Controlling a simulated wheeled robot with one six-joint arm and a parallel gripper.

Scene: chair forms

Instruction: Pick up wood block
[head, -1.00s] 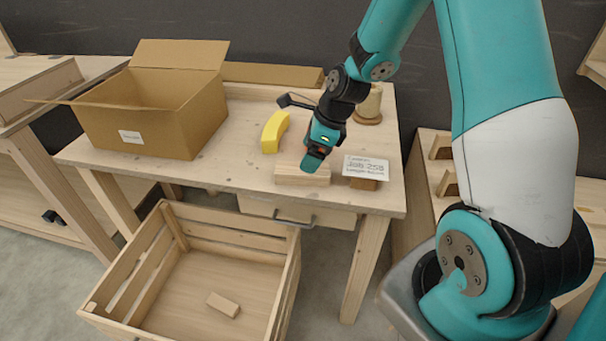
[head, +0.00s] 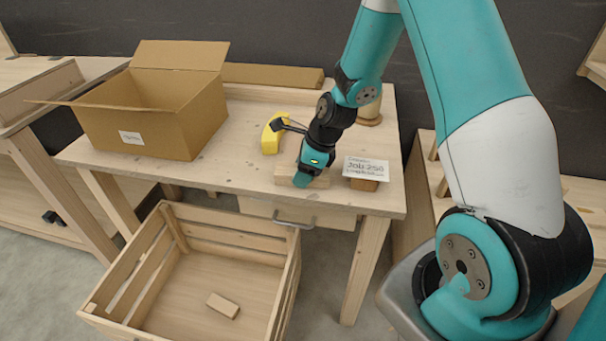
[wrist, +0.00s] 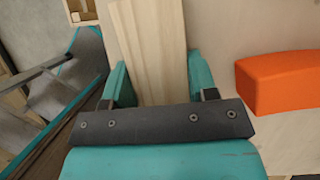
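A pale wood block (head: 284,174) lies on the workbench (head: 235,174) near its front edge, partly hidden by my gripper. My gripper (head: 305,180) points down over it. In the wrist view, the block (wrist: 150,40) runs lengthwise between the two teal fingers of my gripper (wrist: 158,80), which are apart on either side of it. I cannot tell whether the fingers touch it. Another small wood block (head: 223,305) lies in the slatted crate.
A yellow curved object (head: 271,139) lies behind the block, and a sign card (head: 365,167) stands to its right. An open cardboard box (head: 150,115) fills the bench's left side. The wooden crate (head: 150,255) is on the floor in front. An orange object (wrist: 278,82) shows in the wrist view.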

